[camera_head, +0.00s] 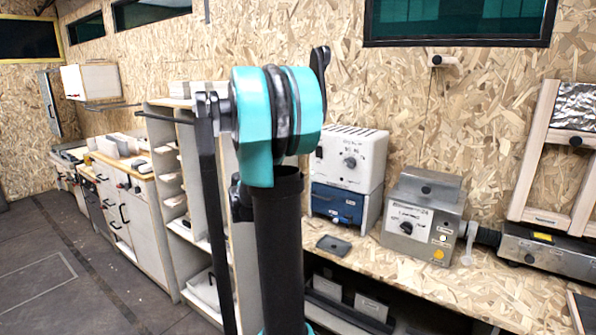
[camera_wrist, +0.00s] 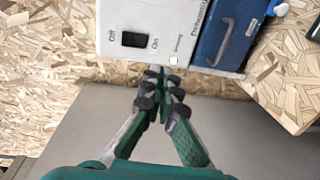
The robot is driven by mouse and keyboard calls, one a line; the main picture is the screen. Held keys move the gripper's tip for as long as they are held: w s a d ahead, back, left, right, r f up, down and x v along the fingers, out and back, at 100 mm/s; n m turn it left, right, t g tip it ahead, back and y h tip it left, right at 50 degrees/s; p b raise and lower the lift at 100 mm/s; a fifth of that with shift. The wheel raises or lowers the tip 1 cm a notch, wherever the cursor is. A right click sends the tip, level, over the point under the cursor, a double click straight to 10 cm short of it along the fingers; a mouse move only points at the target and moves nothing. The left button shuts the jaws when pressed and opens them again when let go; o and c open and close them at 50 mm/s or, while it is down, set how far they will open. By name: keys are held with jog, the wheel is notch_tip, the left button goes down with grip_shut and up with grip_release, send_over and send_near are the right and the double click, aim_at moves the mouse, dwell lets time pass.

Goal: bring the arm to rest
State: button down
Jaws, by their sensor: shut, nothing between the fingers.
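My arm (camera_head: 278,110), teal and black, stands up in the middle of the head view and folds at a joint in front of the OSB wall. My gripper (camera_wrist: 161,80) shows in the wrist view with green fingers and dark pads. Its fingertips are together and hold nothing. The tips appear just below a white device with a black switch (camera_wrist: 134,39); whether they touch it I cannot tell. The gripper's fingers are not clearly visible in the head view.
A shelf unit (camera_head: 160,150) and cabinets stand left. The floor (camera_head: 50,260) at left is clear.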

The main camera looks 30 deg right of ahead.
dwell(0.5)
jog(key=s+a+f+m+g+y, duration=0.1)
jog(key=s+a+f+m+y, duration=0.1)
jog(key=s+a+f+y, duration=0.5)
jog(key=s+a+f+m+g+y, duration=0.1)
jog(key=s+a+f+y, duration=0.7)
jog(key=s+a+f, duration=0.9)
jog(key=a+f+m, duration=0.1)
jog(key=a, duration=0.8)
jog(key=shift+f+m, duration=0.3)
jog(key=shift+s, duration=0.1)
